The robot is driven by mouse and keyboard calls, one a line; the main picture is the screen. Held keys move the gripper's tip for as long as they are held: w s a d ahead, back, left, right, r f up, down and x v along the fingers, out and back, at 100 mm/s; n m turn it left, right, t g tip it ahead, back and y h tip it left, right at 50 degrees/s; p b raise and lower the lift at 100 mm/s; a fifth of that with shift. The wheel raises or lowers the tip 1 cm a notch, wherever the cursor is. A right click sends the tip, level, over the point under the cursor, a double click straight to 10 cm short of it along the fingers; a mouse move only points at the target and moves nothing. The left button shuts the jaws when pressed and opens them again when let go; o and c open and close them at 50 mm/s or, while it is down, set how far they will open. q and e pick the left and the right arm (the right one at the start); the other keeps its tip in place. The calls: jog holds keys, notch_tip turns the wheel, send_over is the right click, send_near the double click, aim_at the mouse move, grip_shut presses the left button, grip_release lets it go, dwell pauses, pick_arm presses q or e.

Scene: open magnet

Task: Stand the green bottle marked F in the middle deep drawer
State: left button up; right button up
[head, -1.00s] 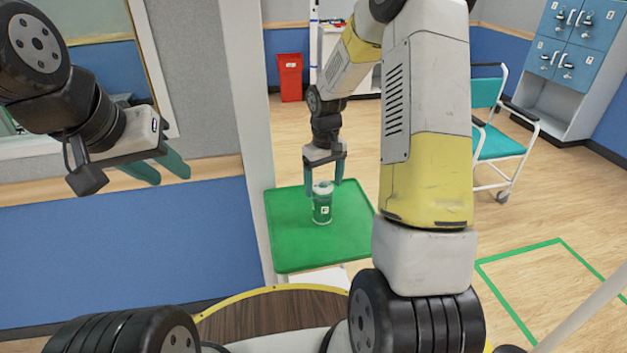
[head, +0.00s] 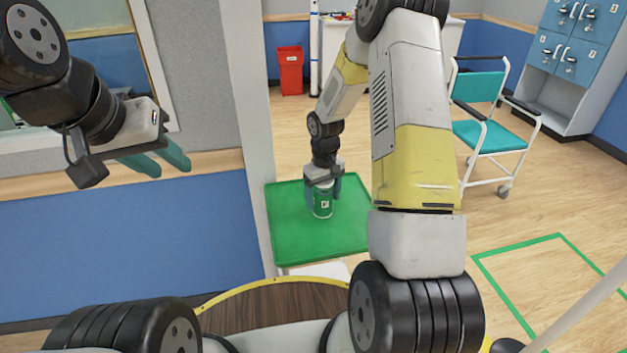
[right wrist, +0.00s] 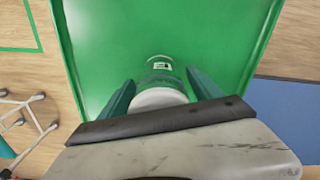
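The green bottle (head: 322,204) stands upright on a green tray-like top (head: 290,243), with a white label on its side. In the right wrist view the bottle (right wrist: 160,68) shows its pale cap nearest the camera. My right gripper (head: 325,190) is lowered over the bottle from above. Its fingers lie on either side of the bottle and look open, with a gap to its body in the right wrist view (right wrist: 160,75). My left gripper (head: 160,160) is open and empty at upper left, in front of the wall. The middle deep drawer is not recognisable in these frames.
A white post (head: 248,120) rises just left of the green top. A teal wheeled chair (head: 490,135) stands to the right, and blue lockers (head: 570,50) stand behind it. A red bin (head: 290,70) is at the back.

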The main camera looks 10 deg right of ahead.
grip_shut()
